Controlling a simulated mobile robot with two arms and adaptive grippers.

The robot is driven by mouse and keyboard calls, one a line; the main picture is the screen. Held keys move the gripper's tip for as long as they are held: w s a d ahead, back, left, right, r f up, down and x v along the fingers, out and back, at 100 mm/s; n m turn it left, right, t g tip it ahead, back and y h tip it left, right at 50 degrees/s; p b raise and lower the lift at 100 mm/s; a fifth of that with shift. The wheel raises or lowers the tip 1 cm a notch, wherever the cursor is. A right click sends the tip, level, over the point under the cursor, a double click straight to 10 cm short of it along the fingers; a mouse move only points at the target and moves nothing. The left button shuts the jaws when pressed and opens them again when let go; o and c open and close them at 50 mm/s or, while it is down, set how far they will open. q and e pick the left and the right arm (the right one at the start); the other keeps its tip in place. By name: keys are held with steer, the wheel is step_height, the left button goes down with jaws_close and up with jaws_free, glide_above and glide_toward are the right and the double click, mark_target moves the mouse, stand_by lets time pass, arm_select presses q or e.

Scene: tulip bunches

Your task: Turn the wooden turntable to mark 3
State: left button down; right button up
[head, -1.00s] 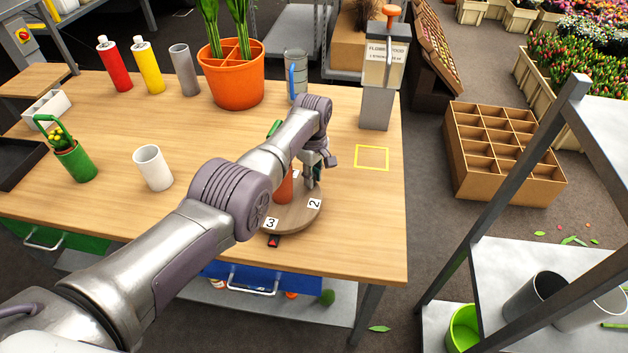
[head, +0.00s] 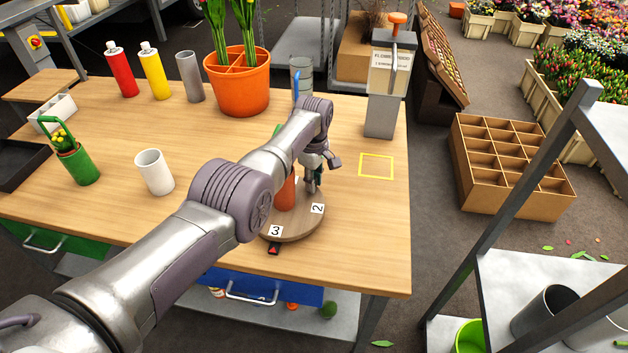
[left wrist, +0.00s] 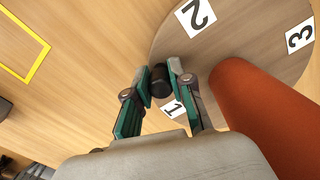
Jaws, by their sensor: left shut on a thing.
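The round wooden turntable (head: 300,228) lies near the table's front edge, and it also shows in the left wrist view (left wrist: 235,45). The mark 3 label (head: 275,231) sits at its front rim, close to the red-and-black pointer (head: 273,249) on the table. The mark 2 label (head: 318,208) is at the right rim. The mark 1 label (left wrist: 174,108) shows in the left wrist view beside my fingers. My left gripper (left wrist: 159,82) is shut on a black knob (left wrist: 160,78) at the turntable's rim. My right gripper is not in view.
An orange-red cylinder (head: 286,192) stands on the turntable, close beside my left gripper and partly hidden by my arm. A white cup (head: 154,172) and a green basket (head: 78,165) stand to the left. The table around the yellow square (head: 376,166) is clear.

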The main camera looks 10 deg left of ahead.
arm_select(q)
steer(key=c, duration=1.1)
jaws_free()
steer(key=shift+w+r, duration=0.15)
steer(key=shift+o, duration=0.4)
step_height(320, 180, up, 12)
